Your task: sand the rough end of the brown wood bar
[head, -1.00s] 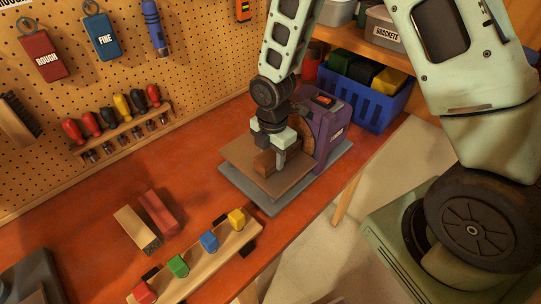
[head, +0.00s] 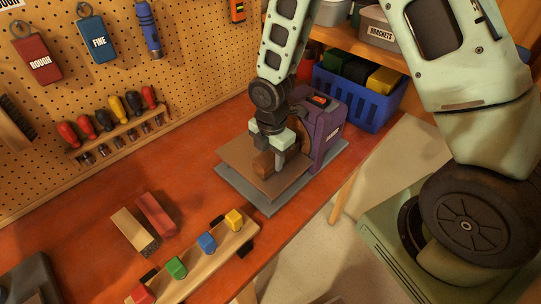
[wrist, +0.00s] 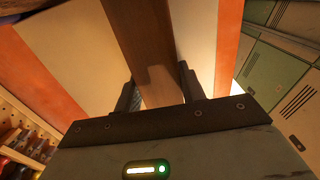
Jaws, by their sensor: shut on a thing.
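My gripper (head: 276,150) is shut on the brown wood bar (head: 262,162) just above the brown work table (head: 240,160) of the purple disc sander (head: 327,128). In the wrist view the bar (wrist: 142,45) runs up the picture from between the two fingers (wrist: 160,92). The sander's disc is mostly hidden behind my gripper in the head view. The bar's far end is hidden there, so I cannot tell whether it touches the disc.
On the red bench lie a tan bar (head: 133,229) with a dark end and a red bar (head: 156,214). A wooden rack (head: 222,248) with coloured blocks stands at the front. A blue crate (head: 362,100) is behind the sander. Tools hang on the pegboard (head: 190,55).

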